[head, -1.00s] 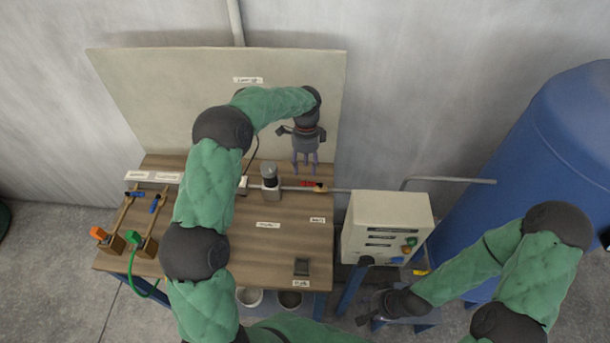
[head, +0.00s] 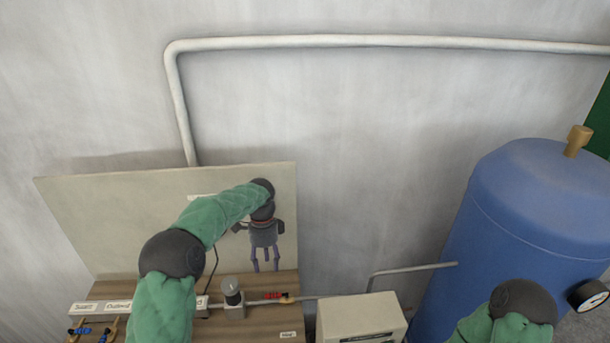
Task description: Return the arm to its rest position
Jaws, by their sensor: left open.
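My left arm, in a green sleeve with dark joints, comes up from the bottom left and bends over the bench. My left gripper (head: 265,266) points down in front of the pale back panel (head: 110,222), above the bench's right part. Its fingers are apart with nothing seen between them. A red-handled valve (head: 277,296) on the grey pipe lies just below the fingertips. My right arm shows only as a green sleeve and dark joint at the bottom right. The right gripper is outside the view.
The wooden bench (head: 256,322) carries a grey cylindrical fitting (head: 233,297) and blue-handled valves (head: 80,331) at the left. A pale control box (head: 362,316) stands right of the bench. A large blue tank (head: 520,205) with a gauge (head: 588,296) fills the right side.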

